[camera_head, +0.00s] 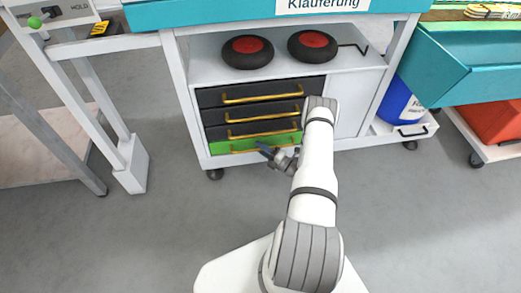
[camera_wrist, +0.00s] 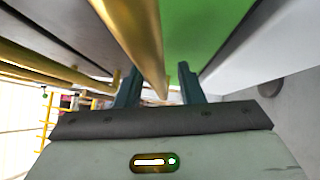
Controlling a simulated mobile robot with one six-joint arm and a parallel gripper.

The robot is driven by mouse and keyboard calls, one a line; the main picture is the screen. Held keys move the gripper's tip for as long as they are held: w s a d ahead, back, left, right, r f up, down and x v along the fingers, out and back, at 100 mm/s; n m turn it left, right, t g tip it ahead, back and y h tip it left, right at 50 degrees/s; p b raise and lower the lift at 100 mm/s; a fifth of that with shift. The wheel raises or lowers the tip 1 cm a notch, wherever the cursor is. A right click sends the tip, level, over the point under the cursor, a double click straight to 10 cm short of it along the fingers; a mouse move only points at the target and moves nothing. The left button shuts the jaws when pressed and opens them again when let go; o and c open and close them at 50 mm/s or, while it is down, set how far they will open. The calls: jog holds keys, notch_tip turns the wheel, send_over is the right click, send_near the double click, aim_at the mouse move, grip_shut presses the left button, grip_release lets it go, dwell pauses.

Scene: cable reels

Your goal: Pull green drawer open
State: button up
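The green drawer (camera_head: 228,146) is the lowest of the drawers in the white cabinet. It looks about flush with the drawers above. Its brass bar handle (camera_head: 244,150) runs across its front. My gripper (camera_head: 266,149) is at the right part of this handle, seen small in the head view. In the wrist view the green front (camera_wrist: 195,30) fills the upper middle. The brass handle (camera_wrist: 138,40) runs down between the two dark fingers of my gripper (camera_wrist: 158,86). The fingers stand apart, with a gap between the handle and the right finger.
Dark drawers (camera_head: 258,110) with brass handles sit above the green one. Two black wheels with red hubs (camera_head: 247,46) lie on the shelf. A blue container (camera_head: 399,103) stands at right. A grey table leg (camera_head: 70,150) is at left. The floor in front is clear.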

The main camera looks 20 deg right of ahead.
grip_shut()
dwell(0.3)
